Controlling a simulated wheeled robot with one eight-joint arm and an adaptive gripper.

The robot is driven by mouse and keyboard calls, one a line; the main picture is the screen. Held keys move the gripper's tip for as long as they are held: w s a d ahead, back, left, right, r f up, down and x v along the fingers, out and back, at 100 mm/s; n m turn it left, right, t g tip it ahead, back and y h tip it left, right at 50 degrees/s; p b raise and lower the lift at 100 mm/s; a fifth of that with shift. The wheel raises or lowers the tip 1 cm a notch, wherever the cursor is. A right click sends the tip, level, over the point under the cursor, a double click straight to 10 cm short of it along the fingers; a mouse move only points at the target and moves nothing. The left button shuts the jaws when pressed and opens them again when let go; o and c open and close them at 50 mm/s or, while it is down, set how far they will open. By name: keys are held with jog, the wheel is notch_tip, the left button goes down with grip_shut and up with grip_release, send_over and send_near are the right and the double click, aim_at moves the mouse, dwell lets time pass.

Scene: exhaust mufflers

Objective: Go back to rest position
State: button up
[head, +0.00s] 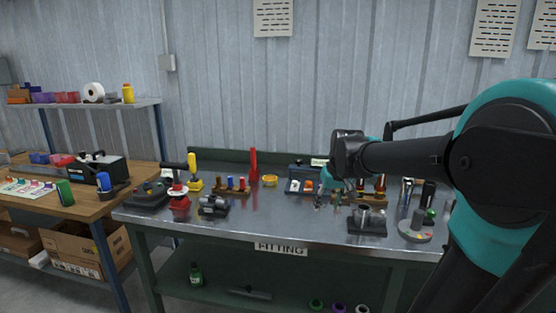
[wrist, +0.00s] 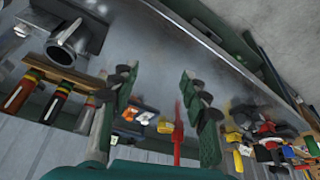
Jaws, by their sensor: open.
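My gripper (head: 328,198) hangs at the end of my arm over the middle of the metal bench (head: 285,225), pointing down. In the wrist view, my gripper (wrist: 165,95) has its two green-and-black fingers spread wide apart. Nothing is held between them; the bench top and background show through the gap. A grey pipe piece on a dark block (head: 367,220) stands to the right of my gripper near the front edge. It also shows at the upper left of the wrist view (wrist: 72,42). I cannot tell exactly how high the fingertips are above the bench.
A rack of coloured-handled tools (head: 232,187), a red upright piece (head: 253,165) and a yellow ring (head: 270,180) stand left of my gripper. A round grey fixture (head: 415,232) is at the right. A wooden table (head: 130,178) adjoins at left. The bench's front middle is clear.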

jog(key=s+d+f+m, duration=0.2)
jog(key=s+d+f, duration=0.1)
jog(key=s+f, duration=1.5)
jog(key=shift+s+f+h, duration=0.35)
jog(key=shift+s+h, duration=0.05)
jog(key=shift+s, duration=0.15)
